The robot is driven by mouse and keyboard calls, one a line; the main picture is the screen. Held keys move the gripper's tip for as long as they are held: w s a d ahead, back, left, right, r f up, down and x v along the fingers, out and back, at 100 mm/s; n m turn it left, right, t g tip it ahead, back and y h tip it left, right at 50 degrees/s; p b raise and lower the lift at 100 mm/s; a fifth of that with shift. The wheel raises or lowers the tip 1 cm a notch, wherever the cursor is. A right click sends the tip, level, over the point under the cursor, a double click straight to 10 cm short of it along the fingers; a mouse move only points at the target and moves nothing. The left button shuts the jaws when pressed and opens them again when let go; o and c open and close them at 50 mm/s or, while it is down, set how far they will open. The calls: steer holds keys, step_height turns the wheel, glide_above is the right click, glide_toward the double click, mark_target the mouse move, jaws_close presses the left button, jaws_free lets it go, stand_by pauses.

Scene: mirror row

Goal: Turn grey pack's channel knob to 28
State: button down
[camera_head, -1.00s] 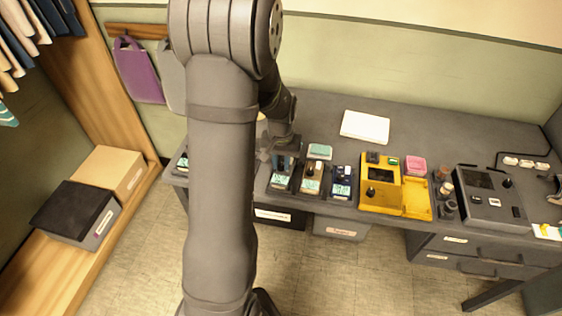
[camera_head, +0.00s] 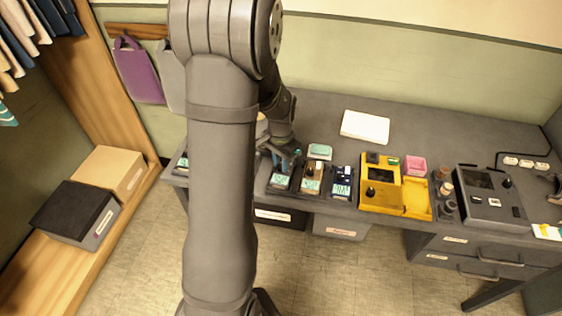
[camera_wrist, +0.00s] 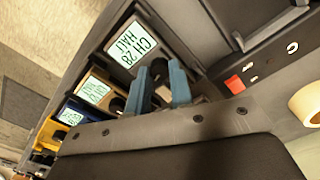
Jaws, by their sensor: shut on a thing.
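In the head view the pack (camera_head: 281,182) is the leftmost of three in a row, partly under my gripper (camera_head: 286,160). In the wrist view my gripper (camera_wrist: 158,78) has two blue fingers shut on the dark channel knob (camera_wrist: 158,68), just beside the display. The fingers hide most of the knob, so its pointer is not visible.
A tan pack (camera_head: 312,178) and a navy pack (camera_head: 342,182) stand close to the right. Beyond them are a yellow unit (camera_head: 380,191) and a dark console (camera_head: 489,198). The desk's back is mostly clear around a white pad (camera_head: 365,127).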

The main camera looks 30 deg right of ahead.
steer(key=shift+m, duration=0.5)
steer(key=c, duration=1.3)
jaws_free()
steer(key=shift+o, duration=0.2)
step_height(320, 180, up, 18)
steer(key=shift+f, duration=0.25)
step_height(320, 180, down, 18)
steer(key=shift+r, duration=0.25)
